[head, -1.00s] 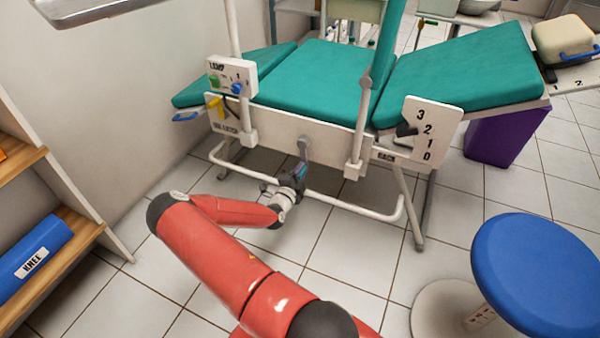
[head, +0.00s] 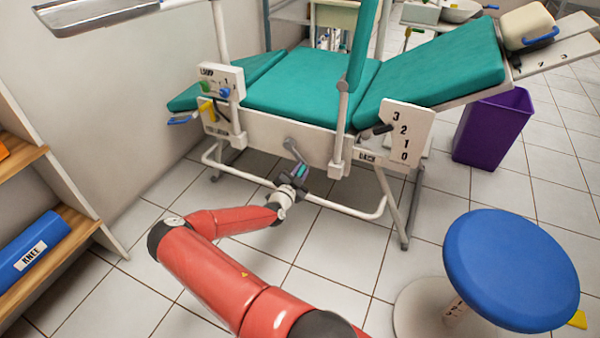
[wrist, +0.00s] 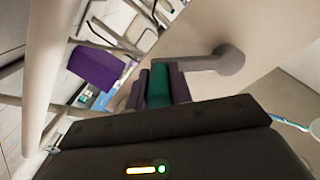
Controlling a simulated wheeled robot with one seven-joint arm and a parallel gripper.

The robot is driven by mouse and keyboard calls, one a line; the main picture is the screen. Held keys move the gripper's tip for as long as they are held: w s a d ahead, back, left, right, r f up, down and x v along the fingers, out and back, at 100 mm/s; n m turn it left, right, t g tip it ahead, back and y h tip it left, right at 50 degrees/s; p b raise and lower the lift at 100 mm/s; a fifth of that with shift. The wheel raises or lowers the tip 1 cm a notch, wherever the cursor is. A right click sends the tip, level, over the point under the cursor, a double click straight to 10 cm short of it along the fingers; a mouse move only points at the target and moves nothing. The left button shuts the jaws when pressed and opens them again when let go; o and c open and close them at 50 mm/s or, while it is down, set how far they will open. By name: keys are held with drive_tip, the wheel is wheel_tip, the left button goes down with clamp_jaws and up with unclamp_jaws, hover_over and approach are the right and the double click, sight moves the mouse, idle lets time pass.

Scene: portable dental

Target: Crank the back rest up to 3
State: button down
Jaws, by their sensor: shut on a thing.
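The back rest (head: 445,70) is the teal padded section on the right of the chair, sloping up to the right. The white scale panel (head: 420,122) beside it reads 3, 2, 1, 0. Its dark pointer (head: 378,130) lies at about 2 or slightly above, with the exact reading hard to tell. The crank (head: 291,147) is on the chair's side rail, above the word-labelled BACK plate's left. My gripper (head: 299,176) is shut on the crank's teal grip, which shows between the purple fingers in the wrist view (wrist: 157,85).
A white tube frame (head: 345,207) runs low beside my gripper. A blue stool (head: 512,268) stands front right, a purple bin (head: 490,130) behind it. A shelf with a blue KNEE bolster (head: 32,252) is at left. Open tiled floor lies between.

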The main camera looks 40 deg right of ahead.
drive_tip(key=shift+s, duration=0.1)
idle(0.3)
drive_tip(key=c, duration=1.3)
unclamp_jaws()
drive_tip(key=shift+o, duration=0.2)
drive_tip(key=v, duration=0.8)
drive_tip(key=shift+r, duration=0.1)
